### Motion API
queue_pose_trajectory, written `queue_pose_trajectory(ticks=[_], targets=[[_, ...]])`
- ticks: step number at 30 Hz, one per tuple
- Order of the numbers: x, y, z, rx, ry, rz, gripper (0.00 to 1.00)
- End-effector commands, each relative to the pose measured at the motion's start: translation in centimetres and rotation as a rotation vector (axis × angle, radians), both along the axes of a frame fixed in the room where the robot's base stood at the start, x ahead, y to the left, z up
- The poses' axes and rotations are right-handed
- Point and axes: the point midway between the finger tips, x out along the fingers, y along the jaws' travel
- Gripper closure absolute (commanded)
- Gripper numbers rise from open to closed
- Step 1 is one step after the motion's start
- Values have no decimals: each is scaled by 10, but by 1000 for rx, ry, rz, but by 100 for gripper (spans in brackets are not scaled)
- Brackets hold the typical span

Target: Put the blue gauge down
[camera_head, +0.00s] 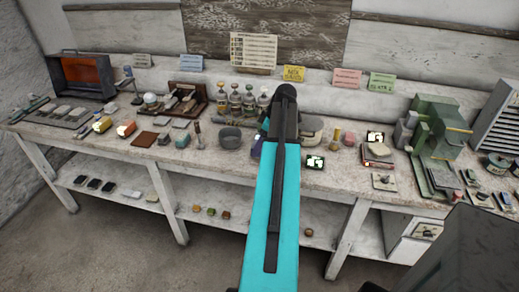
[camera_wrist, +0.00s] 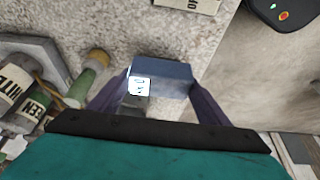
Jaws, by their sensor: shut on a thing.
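The blue gauge (camera_wrist: 172,76) is a small blue box with a lit white display, seen in the wrist view. My gripper (camera_wrist: 158,88) has its two purple fingers on either side of it and is shut on it. The speckled bench top (camera_wrist: 100,25) shows beyond the gauge; I cannot tell whether the gauge touches it. In the head view my teal arm reaches over the middle of the bench (camera_head: 215,158) and hides most of the gripper, and I cannot make out the gauge there.
Labelled bottles (camera_wrist: 20,90) and a green-and-tan cylinder (camera_wrist: 90,75) stand close left of my gripper. A dark device with small lights (camera_wrist: 284,12) is at the upper right.

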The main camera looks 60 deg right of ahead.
Motion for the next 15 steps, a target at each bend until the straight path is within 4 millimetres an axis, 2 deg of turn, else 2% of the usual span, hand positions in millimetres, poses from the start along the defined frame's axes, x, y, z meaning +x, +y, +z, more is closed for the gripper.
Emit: queue_pose_trajectory(ticks=[15], targets=[[0, 0, -33, 0, 0, 0, 48]])
